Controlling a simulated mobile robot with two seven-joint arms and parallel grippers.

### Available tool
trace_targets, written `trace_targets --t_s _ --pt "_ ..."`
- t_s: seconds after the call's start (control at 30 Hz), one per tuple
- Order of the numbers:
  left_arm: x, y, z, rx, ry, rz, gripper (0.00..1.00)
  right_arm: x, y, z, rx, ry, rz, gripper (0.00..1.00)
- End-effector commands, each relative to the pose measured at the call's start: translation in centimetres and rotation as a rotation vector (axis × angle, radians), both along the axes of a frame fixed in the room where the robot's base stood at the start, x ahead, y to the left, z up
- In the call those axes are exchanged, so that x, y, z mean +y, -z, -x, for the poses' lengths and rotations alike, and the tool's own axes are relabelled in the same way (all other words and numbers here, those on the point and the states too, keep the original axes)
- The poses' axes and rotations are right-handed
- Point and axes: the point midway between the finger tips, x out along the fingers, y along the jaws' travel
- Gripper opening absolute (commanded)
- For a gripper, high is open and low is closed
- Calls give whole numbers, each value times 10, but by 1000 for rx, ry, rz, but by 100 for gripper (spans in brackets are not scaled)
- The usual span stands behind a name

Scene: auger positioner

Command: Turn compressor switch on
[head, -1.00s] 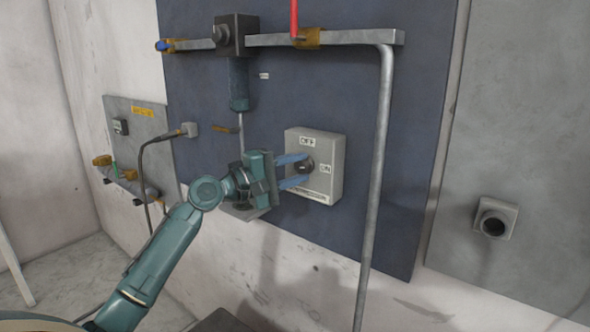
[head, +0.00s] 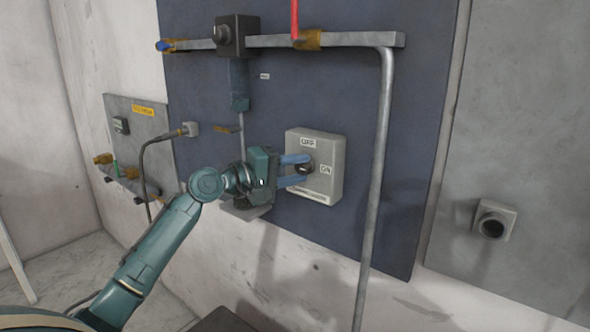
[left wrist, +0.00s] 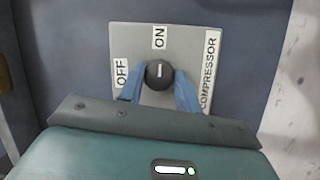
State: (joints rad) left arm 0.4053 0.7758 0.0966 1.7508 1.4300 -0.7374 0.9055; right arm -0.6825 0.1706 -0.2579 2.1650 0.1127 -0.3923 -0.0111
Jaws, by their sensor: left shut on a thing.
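The compressor switch is a light grey box (head: 328,160) on the dark blue wall panel. It has a round black knob (head: 303,169), an OFF label above it and an ON label to its right. My left gripper (head: 305,170) is shut on the knob, with one blue finger on each side. In the left wrist view the knob (left wrist: 160,75) sits between the two fingers, and the pale mark on it points toward the ON label. The box (left wrist: 190,45) also carries a COMPRESSOR label there. My right gripper is not in view.
A grey pipe (head: 378,180) runs down just right of the switch box. A dark valve block (head: 236,36) and a horizontal bar (head: 350,39) are above. A grey panel (head: 520,110) with a round socket (head: 493,224) is at the right.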

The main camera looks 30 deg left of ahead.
Motion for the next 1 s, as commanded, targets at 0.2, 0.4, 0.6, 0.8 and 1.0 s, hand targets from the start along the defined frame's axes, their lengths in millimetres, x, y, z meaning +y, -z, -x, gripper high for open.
trace_targets --t_s 0.2,0.4,0.6,0.8,1.0 --pt "1 -4 0 -10 -4 -1 47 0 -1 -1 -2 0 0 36" --pt "1 -2 0 -5 -3 0 52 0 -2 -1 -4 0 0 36" --pt "4 0 5 -3 -3 0 52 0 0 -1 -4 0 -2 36" --pt "19 2 36 -1 -4 -2 52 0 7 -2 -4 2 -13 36" --pt "38 0 75 -2 -3 -3 52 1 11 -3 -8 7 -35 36"
